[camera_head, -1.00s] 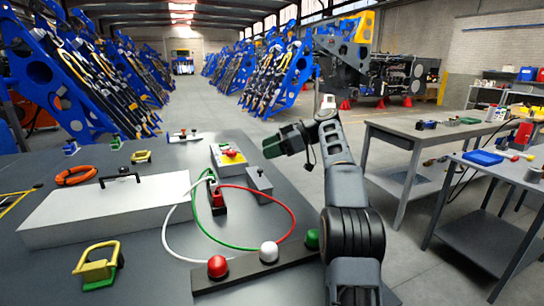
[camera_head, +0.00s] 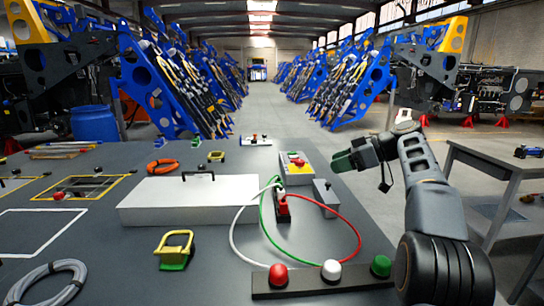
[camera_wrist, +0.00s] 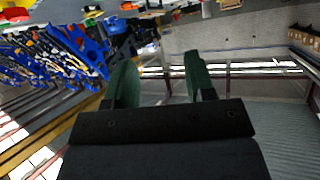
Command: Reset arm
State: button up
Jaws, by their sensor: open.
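My gripper (camera_head: 343,161) is at the right of the head view, raised above the far right part of the grey table (camera_head: 90,225). Its green fingers point left in that view. In the wrist view the two green fingers of my gripper (camera_wrist: 158,80) stand apart with nothing between them. My arm bends at the elbow and comes up from the lower right, just off the table's right edge.
Below the gripper are a grey box (camera_head: 327,198) and a box with red and yellow parts (camera_head: 297,167). A bar with red, white and green knobs (camera_head: 325,279) lies in front, with cables. A white case (camera_head: 188,200) is left. A second table (camera_head: 500,165) stands right.

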jog(key=s+a+f+m+g+h+p, duration=0.1)
jog(key=s+a+m+h+p, duration=0.4)
jog(key=s, duration=0.3)
jog(key=s+a+m+h+p, duration=0.3)
jog(key=s+m+p, duration=0.35)
jog(key=s, duration=0.25)
jog(key=s+d+f+m+h+p, duration=0.1)
jog(key=s+f+h+p, duration=0.2)
jog(key=s, duration=0.7)
notch_tip(320, 180, down, 2)
jog(key=shift+d+f+h+p, duration=0.1)
jog(key=shift+d+h+p, duration=0.15)
jog(key=shift+p, duration=0.95)
jog(key=shift+m, duration=0.25)
